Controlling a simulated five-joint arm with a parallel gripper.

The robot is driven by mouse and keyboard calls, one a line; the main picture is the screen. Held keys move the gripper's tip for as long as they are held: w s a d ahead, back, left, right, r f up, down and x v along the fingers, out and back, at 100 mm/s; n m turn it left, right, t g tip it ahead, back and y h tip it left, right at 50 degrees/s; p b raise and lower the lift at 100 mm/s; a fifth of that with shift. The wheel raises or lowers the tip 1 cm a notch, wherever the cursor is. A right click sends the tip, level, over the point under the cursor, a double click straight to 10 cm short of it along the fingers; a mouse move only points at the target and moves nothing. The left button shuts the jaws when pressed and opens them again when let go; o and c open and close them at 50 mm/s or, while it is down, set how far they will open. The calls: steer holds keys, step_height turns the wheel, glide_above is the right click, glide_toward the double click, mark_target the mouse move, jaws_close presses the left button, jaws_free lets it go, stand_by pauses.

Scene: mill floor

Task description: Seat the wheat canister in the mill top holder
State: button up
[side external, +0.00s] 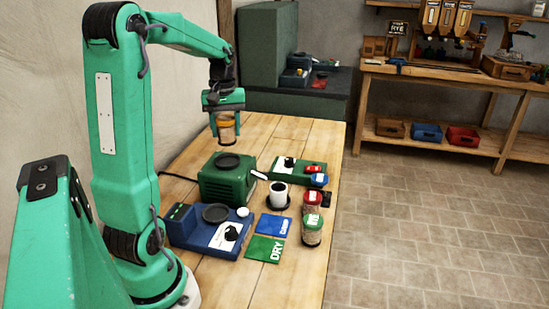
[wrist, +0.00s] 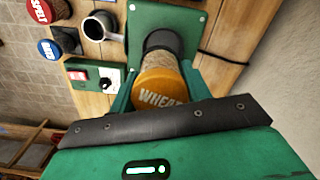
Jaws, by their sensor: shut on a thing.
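The wheat canister (side external: 227,129), clear with grain inside and an orange lid, is gripped upright in the side view. Its lid reads WHEAT in the wrist view (wrist: 160,93). My gripper (side external: 226,121) is shut on it, with one finger on each side of the canister in the wrist view (wrist: 161,88). The mill (side external: 228,183) is a green box on the table. Its top holder (side external: 229,160) is a dark round seat. The canister is above the holder with a visible gap. In the wrist view, the holder (wrist: 163,40) shows just beyond the canister, partly hidden by it.
A white mug (side external: 279,192) stands right of the mill. A blue unit (side external: 210,236) with a dark round plate is in front. Green (side external: 264,249) and blue (side external: 274,225) cards lie flat.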

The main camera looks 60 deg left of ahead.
mark_target(223, 118)
steer(key=shift+s+a, duration=0.15)
steer(key=shift+a, duration=0.15)
steer(key=shift+f, duration=2.85)
steer(key=shift+f, duration=0.6)
steer(key=o, duration=0.8)
steer(key=shift+o, duration=0.2)
steer(key=shift+r, duration=5.5)
